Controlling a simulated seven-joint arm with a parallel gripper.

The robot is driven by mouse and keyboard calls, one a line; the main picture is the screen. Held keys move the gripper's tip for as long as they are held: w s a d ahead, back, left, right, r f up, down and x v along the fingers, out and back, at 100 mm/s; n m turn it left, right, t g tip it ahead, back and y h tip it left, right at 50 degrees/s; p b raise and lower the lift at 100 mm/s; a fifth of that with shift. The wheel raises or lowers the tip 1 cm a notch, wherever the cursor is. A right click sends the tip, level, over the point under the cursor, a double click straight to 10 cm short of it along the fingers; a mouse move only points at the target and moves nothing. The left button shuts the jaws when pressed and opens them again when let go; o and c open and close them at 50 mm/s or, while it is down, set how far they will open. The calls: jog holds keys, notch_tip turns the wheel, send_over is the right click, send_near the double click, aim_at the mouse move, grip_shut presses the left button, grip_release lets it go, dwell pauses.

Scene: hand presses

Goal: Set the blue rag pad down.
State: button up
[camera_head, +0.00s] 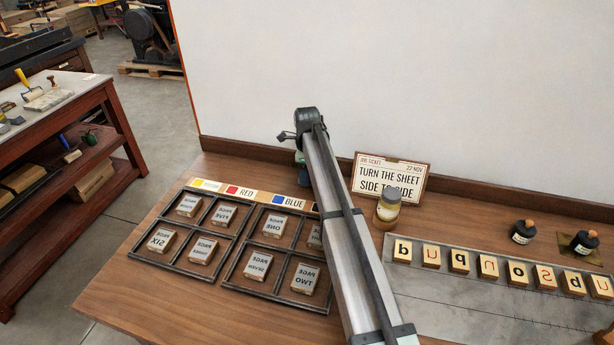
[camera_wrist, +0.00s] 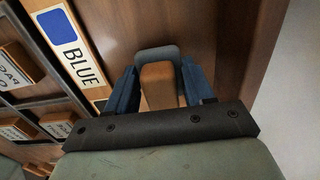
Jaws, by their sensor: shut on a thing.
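My gripper (camera_wrist: 160,86) is shut on the tan wooden grip of the blue rag pad (camera_wrist: 158,54), with one blue finger on each side of the grip in the wrist view. The pad's grey-blue end shows beyond the grip, above the brown wood of the bench. The blue label card (camera_wrist: 72,50) lies just left of it. In the head view, my arm hides most of the gripper, near the back of the bench beside the blue label (camera_head: 289,202). I cannot tell whether the pad touches the bench.
Two dark divided trays (camera_head: 233,265) with word blocks lie left of my arm. A job ticket (camera_head: 391,178) and a jar (camera_head: 387,207) stand to the right. Letter blocks (camera_head: 459,262) line a grey slab, with ink bottles (camera_head: 523,231) behind. Bare bench lies at the front left.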

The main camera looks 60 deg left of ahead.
jog(key=shift+f, duration=0.55)
jog(key=shift+f, duration=0.15)
jog(key=o, duration=1)
jog(key=shift+o, duration=0.2)
notch_tip(320, 180, up, 12)
jog(key=shift+r, duration=0.15)
